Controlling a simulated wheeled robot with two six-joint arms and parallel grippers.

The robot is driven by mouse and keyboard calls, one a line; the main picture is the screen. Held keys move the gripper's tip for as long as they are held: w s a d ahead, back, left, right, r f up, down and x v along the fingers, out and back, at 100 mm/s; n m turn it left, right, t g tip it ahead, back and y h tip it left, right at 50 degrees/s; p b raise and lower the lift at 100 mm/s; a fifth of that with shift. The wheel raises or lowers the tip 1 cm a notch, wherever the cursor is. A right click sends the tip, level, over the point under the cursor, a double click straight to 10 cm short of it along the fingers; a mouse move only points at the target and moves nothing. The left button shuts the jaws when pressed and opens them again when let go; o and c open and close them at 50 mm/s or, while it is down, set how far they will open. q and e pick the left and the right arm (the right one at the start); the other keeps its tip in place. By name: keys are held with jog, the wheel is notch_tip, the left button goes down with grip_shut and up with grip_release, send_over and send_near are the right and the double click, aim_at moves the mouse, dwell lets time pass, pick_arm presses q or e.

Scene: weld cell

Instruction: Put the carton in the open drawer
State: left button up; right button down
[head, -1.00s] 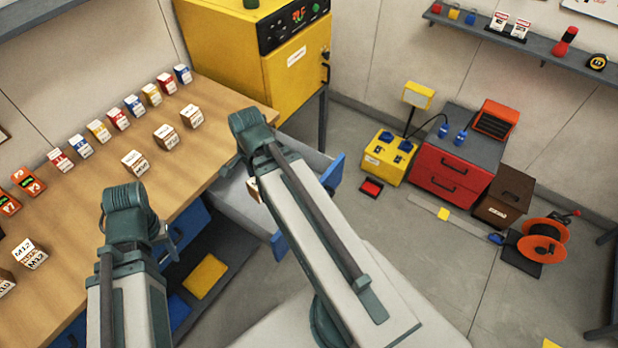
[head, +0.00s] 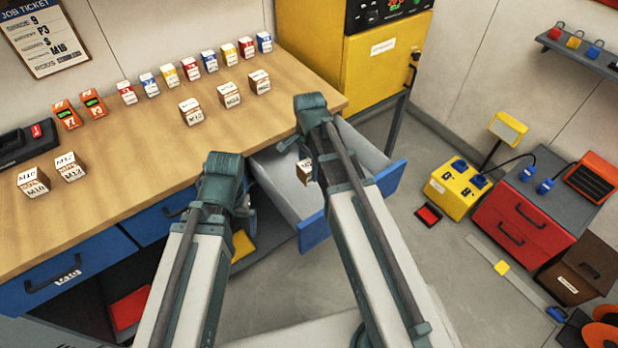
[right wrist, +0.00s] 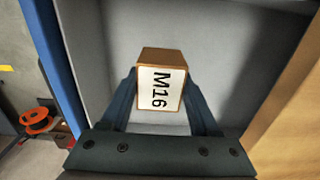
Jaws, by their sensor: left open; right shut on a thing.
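The carton (head: 304,172), a small brown box with a white label, is in my right gripper (head: 311,170). In the right wrist view the carton (right wrist: 160,88) reads M16 and sits between the two fingers. The open drawer (head: 276,182) has a pale grey inside and a blue front, and projects from the bench. The carton is over the drawer's inside; its height above the drawer floor is hard to tell. The right wrist view shows the drawer's grey floor (right wrist: 215,45) behind it. My left gripper (head: 243,212) is open and empty in front of the bench, partly hidden by its arm.
The wooden bench (head: 130,195) carries similar cartons (head: 191,111), a row of small coloured boxes (head: 168,75) and orange devices (head: 94,103). A yellow cabinet (head: 370,65) stands behind the drawer. A red drawer unit (head: 515,218) and yellow power box (head: 452,188) stand on the floor at right.

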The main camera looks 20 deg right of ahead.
jog(key=shift+w+a+f, duration=0.25)
jog(key=shift+f, duration=0.05)
jog(key=b, duration=1)
send_over(307, 196)
notch_tip(307, 196, down, 10)
jog(key=shift+f, duration=0.2)
jog(key=shift+c, duration=0.6)
grip_release()
jog(key=shift+r, duration=0.1)
jog(key=shift+r, duration=0.1)
notch_tip(307, 196, up, 12)
jog(key=p, duration=1.2)
